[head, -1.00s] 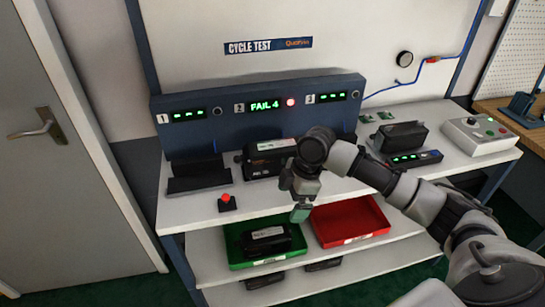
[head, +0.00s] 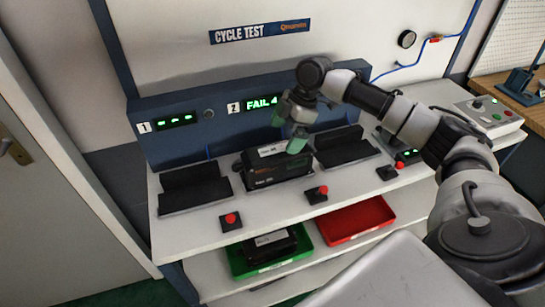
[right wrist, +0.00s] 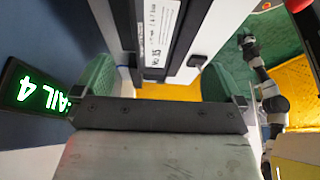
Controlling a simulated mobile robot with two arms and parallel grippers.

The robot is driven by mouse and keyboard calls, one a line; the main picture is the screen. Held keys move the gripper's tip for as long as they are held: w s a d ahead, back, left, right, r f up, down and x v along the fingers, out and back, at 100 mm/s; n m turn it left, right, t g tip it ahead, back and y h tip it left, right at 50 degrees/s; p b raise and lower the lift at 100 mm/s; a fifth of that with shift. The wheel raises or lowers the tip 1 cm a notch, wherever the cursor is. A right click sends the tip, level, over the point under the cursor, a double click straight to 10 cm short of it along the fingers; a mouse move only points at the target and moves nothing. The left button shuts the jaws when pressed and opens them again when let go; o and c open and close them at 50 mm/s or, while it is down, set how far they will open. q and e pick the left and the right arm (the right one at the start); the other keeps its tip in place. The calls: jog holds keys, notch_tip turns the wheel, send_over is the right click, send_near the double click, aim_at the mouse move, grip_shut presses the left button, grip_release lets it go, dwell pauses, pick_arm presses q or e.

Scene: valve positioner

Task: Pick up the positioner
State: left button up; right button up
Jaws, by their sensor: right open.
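The black positioner (head: 277,167) with a white label on top sits in the middle station of the bench, under the FAIL 4 display. In the right wrist view the positioner (right wrist: 160,40) lies between the two green finger pads. My right gripper (head: 297,140) is open just above it at its right end, pointing down. Its fingers (right wrist: 160,85) are spread, with visible gaps to the positioner's sides. In the right wrist view a small grey jointed arm, seemingly my left, shows at the right; its gripper is too small to read.
Empty black cradles stand left (head: 195,188) and right (head: 345,147) of the positioner. Red-button boxes (head: 232,221) line the bench front. On the shelf below, a green tray (head: 240,268) holds another black unit, and a red tray (head: 355,220) is empty. The display panel (head: 180,130) rises close behind.

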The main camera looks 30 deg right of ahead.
aim_at(277, 150)
jog(key=shift+s+a+f, duration=0.1)
jog(key=shift+a+f, duration=0.15)
jog(key=shift+f, duration=0.2)
jog(key=shift+s+a+f, duration=0.1)
jog(key=shift+a+f, duration=0.1)
jog(key=shift+f, duration=0.25)
jog(key=shift+w+a+f, duration=0.1)
jog(key=shift+f, duration=0.2)
jog(key=shift+w+a+f+p, duration=0.1)
jog(key=shift+a+f+p, duration=0.1)
jog(key=shift+f+p, duration=0.1)
jog(key=p+x, duration=0.1)
jog(key=x, duration=0.2)
jog(key=shift+w+a+f, duration=0.1)
jog(key=shift+a+f, duration=0.1)
jog(key=shift+f, duration=0.05)
jog(key=shift+a+f, duration=0.15)
jog(key=shift+f, duration=0.25)
pick_arm(q)
jog(key=shift+s+r, duration=0.3)
jog(key=shift+r, duration=0.55)
